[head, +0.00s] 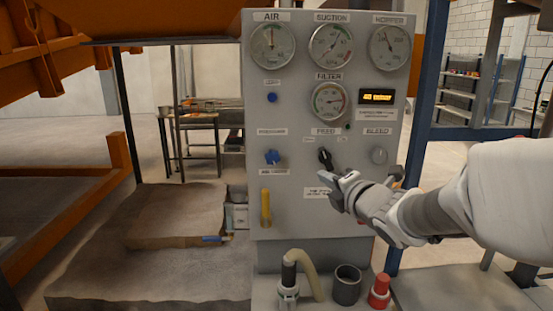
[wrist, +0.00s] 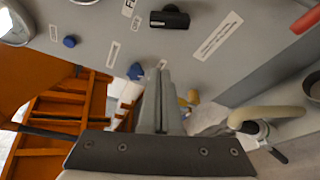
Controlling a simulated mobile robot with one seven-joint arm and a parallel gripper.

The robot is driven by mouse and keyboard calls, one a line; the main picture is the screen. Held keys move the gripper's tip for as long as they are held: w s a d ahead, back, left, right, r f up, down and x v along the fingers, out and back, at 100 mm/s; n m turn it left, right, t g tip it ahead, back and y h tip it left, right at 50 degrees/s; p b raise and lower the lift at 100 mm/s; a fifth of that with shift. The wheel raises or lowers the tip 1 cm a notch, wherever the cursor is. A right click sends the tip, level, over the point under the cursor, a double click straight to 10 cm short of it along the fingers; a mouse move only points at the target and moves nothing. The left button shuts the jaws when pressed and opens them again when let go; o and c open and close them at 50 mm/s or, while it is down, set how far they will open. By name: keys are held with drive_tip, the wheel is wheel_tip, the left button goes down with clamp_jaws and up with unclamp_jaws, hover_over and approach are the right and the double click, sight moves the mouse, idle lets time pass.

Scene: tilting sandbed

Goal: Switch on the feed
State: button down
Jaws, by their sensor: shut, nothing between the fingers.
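The feed switch is a black rotary knob (head: 326,158) below the FEED label on the grey panel (head: 295,215). In the head view it sits tilted, its upper end leaning left. It also shows at the top of the wrist view (wrist: 170,18). My gripper (head: 328,181) is in front of the panel, just below the knob in the head view. Its two fingers (wrist: 158,72) are together and empty. In the wrist view a stretch of panel shows between the fingertips and the knob; I cannot tell how far the tips are from the panel surface.
A blue knob (head: 272,157) and yellow handle (head: 265,207) are left of the feed knob; the BLEED knob (head: 379,155) is right. Gauges and an amber display (head: 377,96) are above. A hose (head: 301,267), dark cup (head: 346,285) and red-topped item (head: 380,290) stand below.

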drive_tip(key=shift+w+a+n+y, duration=0.2)
drive_tip(key=shift+n+y, duration=0.1)
drive_tip(key=shift+n, duration=0.1)
drive_tip(key=p, duration=0.1)
approach(310, 156)
drive_tip(key=w+a+f, duration=0.2)
drive_tip(key=w+a, duration=0.2)
drive_tip(key=a, duration=0.1)
drive_tip(key=d, duration=0.1)
drive_tip(key=d+r+p, duration=0.1)
drive_tip(key=d, duration=0.1)
drive_tip(key=shift+r+p, duration=0.2)
drive_tip(key=shift+p, duration=0.1)
drive_tip(key=shift+d, duration=0.3)
